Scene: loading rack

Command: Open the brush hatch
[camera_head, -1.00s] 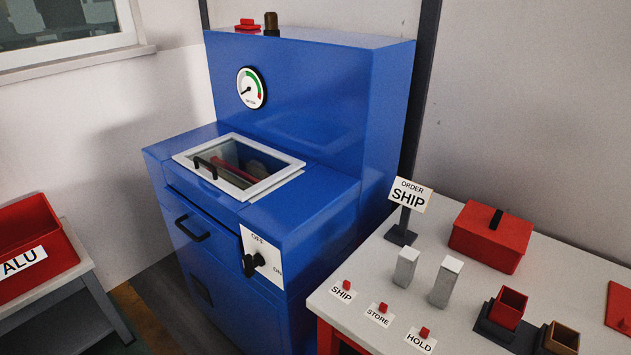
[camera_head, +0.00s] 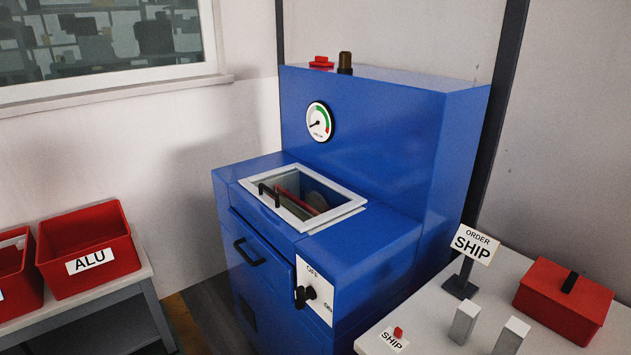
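The blue machine (camera_head: 380,150) stands in the middle of the head view. On its lower top deck is a hatch with a pale frame (camera_head: 346,211) and a small black handle (camera_head: 269,194) at its near left side. Through the hatch I see a dark inside with a red bar (camera_head: 297,200) and a dull round part. The hatch lid looks closed, though whether it is fully down I cannot tell. Neither of my grippers shows in the view.
A dial gauge (camera_head: 319,122), a black drawer handle (camera_head: 249,252) and an OFF/ON knob (camera_head: 304,296) are on the machine. Red ALU bin (camera_head: 92,249) stands at left. The right table (camera_head: 440,320) holds a SHIP sign (camera_head: 474,245), grey blocks and a red box (camera_head: 563,300).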

